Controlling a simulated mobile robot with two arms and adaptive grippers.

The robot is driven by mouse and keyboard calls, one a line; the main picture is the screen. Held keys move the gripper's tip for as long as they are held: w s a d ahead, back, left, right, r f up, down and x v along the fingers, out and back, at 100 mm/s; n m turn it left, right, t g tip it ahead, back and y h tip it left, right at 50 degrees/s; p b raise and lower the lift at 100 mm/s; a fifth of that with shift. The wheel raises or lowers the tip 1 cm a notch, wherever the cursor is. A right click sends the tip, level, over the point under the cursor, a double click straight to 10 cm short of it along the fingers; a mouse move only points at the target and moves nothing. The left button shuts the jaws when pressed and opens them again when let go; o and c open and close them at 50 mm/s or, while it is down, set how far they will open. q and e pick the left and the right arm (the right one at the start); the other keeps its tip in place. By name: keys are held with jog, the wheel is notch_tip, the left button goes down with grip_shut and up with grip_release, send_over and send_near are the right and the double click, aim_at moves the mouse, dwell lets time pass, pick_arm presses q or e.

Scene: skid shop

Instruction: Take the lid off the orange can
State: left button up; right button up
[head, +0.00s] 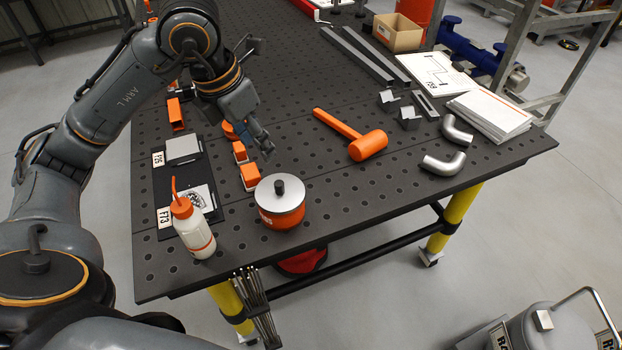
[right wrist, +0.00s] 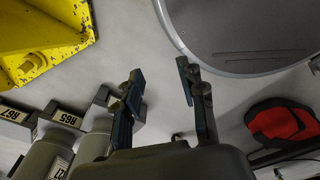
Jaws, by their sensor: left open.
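The orange can (head: 281,216) stands near the table's front edge. Its silver lid (head: 268,192) with a black knob sits on top of it. My left gripper (head: 262,142) is open and above the table, behind the can and apart from it, over small orange blocks. My right gripper (right wrist: 160,84) shows only in the right wrist view; its two fingers are apart with nothing between them. The can is not seen in the right wrist view.
A white squeeze bottle (head: 194,230) with an orange cap stands left of the can. Small orange blocks (head: 249,176) lie just behind it. An orange mallet (head: 354,138) lies to the right, with bent metal pipes (head: 443,163) beyond. The table between can and mallet is clear.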

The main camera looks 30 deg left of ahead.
pick_arm(q)
send_over(278, 183)
jog(key=s, duration=0.2)
jog(key=f, duration=0.7)
jog(key=shift+a+f+p, duration=0.35)
jog(key=shift+p, duration=0.05)
jog(key=shift+w+d+f, duration=0.15)
jog(key=shift+w+f, duration=0.15)
jog(key=shift+f, duration=0.1)
jog(key=p+x, duration=0.2)
jog(key=x, duration=0.2)
jog(key=shift+f, duration=0.2)
jog(key=shift+w+d+f, duration=0.1)
jog(key=shift+f, duration=0.1)
jog(key=c, duration=1)
pick_arm(e)
jog(key=r, duration=0.2)
jog(key=s+a+r, duration=0.1)
